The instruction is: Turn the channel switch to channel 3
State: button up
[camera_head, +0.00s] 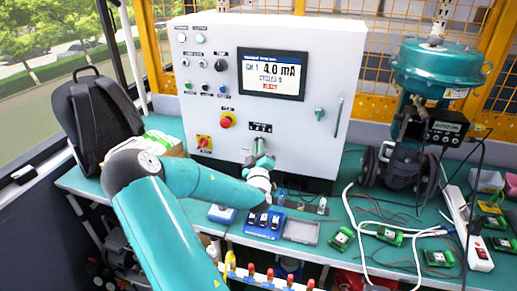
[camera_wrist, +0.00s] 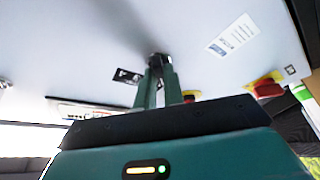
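The white control cabinet (camera_head: 300,40) has a screen (camera_head: 271,74) reading CH 1, 4.0 mA. The channel switch, a dark knob (camera_wrist: 158,60) on the cabinet's lower front, shows in the wrist view beside a small black label (camera_wrist: 127,76). My gripper (camera_wrist: 158,72) has its two green fingers on either side of this knob, with a narrow gap between them, and appears shut on it. In the head view my gripper (camera_head: 261,148) meets the panel just below the black label plate (camera_head: 260,127); it hides the knob there.
A red emergency button (camera_head: 226,121) and a red-yellow rotary switch (camera_head: 204,142) sit left of my gripper. A green bench (camera_head: 345,215) carries blue modules (camera_head: 264,222), circuit boards and cables. A teal valve actuator (camera_head: 438,68) stands right, a black backpack (camera_head: 98,115) left.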

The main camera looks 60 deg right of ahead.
grip_shut()
jog(key=shift+m, duration=0.4)
jog(key=m+g+h, duration=0.1)
jog(key=m+g, duration=0.1)
jog(key=m, duration=0.3)
jog(key=m+g+h, duration=0.1)
jog(key=m+g, duration=0.2)
jog(key=m, duration=0.2)
jog(key=m+g+h, duration=0.1)
jog(key=m+g, duration=0.1)
jog(key=m, duration=0.3)
jog(key=shift+w+f+m+g, duration=0.1)
jog(key=shift+w+m+g, duration=0.25)
jog(key=shift+m+g, duration=0.05)
jog(key=shift+a, duration=0.1)
jog(key=o, duration=0.6)
grip_release()
